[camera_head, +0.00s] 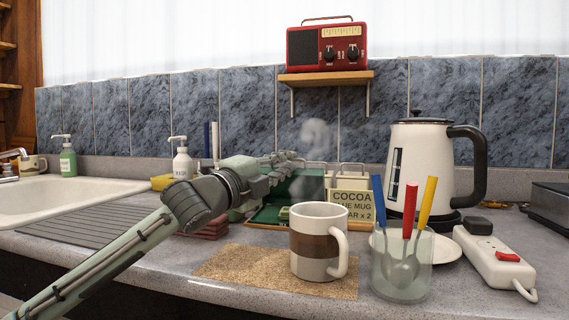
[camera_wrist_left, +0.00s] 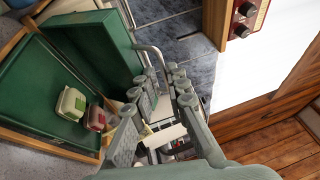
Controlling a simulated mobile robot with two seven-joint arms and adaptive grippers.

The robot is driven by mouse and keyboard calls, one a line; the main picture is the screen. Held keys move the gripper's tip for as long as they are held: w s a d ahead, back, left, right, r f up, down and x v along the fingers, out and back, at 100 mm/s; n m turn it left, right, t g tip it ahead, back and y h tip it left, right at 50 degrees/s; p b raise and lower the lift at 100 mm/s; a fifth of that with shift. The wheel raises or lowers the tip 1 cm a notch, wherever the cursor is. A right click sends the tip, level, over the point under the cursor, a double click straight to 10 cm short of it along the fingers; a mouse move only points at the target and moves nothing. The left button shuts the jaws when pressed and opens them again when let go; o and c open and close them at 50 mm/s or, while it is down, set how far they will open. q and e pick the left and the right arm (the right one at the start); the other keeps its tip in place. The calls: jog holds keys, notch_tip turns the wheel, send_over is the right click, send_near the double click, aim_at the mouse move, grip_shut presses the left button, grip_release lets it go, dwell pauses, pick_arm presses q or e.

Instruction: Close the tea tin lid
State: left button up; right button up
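The tea tin is a green box with a tan rim (camera_head: 262,224), behind the mug on the counter. Its green lid (camera_head: 308,186) stands raised at the back; the lid also shows in the left wrist view (camera_wrist_left: 92,45). The tin's open green inside (camera_wrist_left: 38,88) holds small packets, one with a green label (camera_wrist_left: 71,103) and one with a red label (camera_wrist_left: 96,118). My left gripper (camera_head: 296,159) is above the tin by the lid's upper edge. In the left wrist view its fingers (camera_wrist_left: 163,84) stand apart with nothing between them. I cannot tell whether they touch the lid. My right gripper is out of view.
A mug (camera_head: 312,240) stands on a cork mat (camera_head: 225,268) in front of the tin. The sink (camera_head: 60,200) is at the left.

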pick_arm(q)
jog(key=shift+f, duration=0.1)
jog(key=v, duration=1.2)
